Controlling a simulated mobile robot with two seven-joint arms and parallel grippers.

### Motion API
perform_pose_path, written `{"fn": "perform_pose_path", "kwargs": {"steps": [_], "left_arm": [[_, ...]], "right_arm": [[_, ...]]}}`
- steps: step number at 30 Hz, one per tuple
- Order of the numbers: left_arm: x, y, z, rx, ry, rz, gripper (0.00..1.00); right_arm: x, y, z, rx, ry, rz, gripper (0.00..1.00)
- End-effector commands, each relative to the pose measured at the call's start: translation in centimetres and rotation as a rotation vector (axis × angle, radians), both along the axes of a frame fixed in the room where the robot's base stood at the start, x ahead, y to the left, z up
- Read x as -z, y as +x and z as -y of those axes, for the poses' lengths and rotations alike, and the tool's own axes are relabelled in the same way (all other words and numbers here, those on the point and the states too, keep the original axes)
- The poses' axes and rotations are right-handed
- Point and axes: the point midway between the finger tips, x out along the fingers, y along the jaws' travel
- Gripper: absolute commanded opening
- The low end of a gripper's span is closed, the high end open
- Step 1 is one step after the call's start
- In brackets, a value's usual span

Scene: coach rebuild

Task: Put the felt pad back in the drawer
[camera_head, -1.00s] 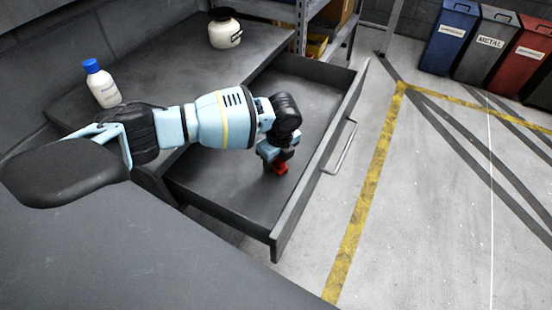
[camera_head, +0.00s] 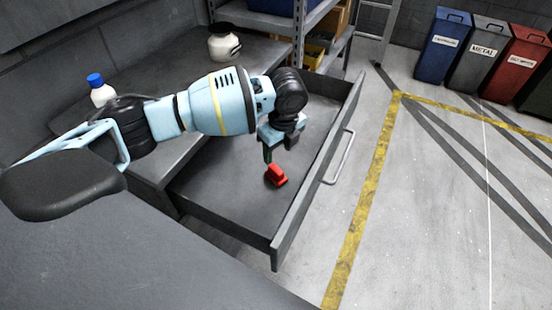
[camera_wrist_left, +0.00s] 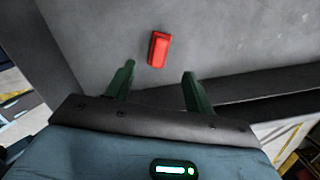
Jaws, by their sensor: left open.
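The felt pad is a small red block (camera_head: 276,175) lying on the floor of the open drawer (camera_head: 225,195). It also shows in the left wrist view (camera_wrist_left: 159,49), beyond the fingertips and between their lines. My left gripper (camera_head: 279,155) is open and empty above the drawer floor, just above and behind the red pad, apart from it. Its two dark green fingers (camera_wrist_left: 158,82) are spread wide in the left wrist view. My right gripper is not in view.
The drawer's front wall with its handle (camera_head: 340,158) stands on the right. A white bottle with a blue cap (camera_head: 101,92) and a white jar (camera_head: 223,44) stand on the worktop (camera_head: 180,60). Shelving is behind. Bins (camera_head: 490,60) stand far right. The floor between is clear.

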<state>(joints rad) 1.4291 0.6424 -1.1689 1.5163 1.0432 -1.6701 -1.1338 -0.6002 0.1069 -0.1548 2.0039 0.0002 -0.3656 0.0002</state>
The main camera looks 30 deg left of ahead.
Motion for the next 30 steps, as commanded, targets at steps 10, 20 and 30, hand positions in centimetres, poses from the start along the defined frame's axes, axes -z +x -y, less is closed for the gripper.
{"fn": "perform_pose_path", "kwargs": {"steps": [10, 20, 30], "left_arm": [[-2.1, -0.1, 0.3, 0.0, -0.001, -0.001, 0.54], [-2.0, -0.1, 0.3, 0.0, -0.001, -0.001, 0.54], [-2.0, -0.1, 0.3, 0.0, -0.001, -0.001, 0.54]], "right_arm": [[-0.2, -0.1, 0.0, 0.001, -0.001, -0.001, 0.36], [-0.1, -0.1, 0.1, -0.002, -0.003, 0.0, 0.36], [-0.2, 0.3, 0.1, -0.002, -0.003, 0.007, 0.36]]}}
